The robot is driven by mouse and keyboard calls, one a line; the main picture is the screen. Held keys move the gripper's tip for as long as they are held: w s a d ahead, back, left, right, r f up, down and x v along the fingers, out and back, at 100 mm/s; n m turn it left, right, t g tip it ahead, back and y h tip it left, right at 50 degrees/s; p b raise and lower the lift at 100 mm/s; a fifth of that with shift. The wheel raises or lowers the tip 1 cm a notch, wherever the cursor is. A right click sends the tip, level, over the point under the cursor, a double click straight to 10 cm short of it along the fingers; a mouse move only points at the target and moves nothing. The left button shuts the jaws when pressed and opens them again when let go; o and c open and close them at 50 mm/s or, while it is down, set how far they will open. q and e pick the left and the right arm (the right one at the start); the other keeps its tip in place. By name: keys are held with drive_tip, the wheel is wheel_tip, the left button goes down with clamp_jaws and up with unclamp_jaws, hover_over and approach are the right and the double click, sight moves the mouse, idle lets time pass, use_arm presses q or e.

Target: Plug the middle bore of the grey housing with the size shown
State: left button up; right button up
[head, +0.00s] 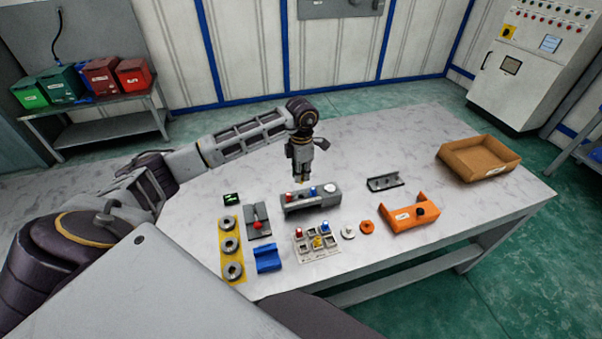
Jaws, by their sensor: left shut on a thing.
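The grey housing (312,204) lies near the middle of the table. My left gripper (299,178) points down just behind and above the housing, between the red and blue plugs. It is shut on a small yellow plug (299,182), mostly hidden by the fingers. The middle bore cannot be made out. A sorting tray (303,258) in front holds red, blue and yellow plugs. A small dark display (231,199) shows a green mark, too small to read. My right gripper is out of view.
A yellow plate with grey rings (230,245), a grey plate with a red knob (258,222) and a blue block (268,258) lie left. An orange bracket (400,216), a dark channel (384,183) and a brown bin (479,157) are right. The back of the table is clear.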

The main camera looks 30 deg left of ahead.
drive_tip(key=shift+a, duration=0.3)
use_arm(q)
drive_tip(key=shift+f, duration=0.15)
drive_tip(key=shift+f+b, duration=0.9)
drive_tip(key=shift+f, duration=0.65)
wheel_tip(320, 180, down, 4)
drive_tip(key=shift+r+b, duration=0.2)
drive_tip(key=shift+b, duration=1)
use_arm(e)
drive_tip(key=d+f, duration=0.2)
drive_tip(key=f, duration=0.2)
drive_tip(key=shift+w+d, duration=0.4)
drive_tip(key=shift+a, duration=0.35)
use_arm(q)
drive_tip(key=shift+f, duration=0.1)
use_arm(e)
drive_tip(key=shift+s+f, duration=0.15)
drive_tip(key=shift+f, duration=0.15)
use_arm(q)
drive_tip(key=shift+f+b, duration=0.25)
drive_tip(key=shift+b, duration=0.25)
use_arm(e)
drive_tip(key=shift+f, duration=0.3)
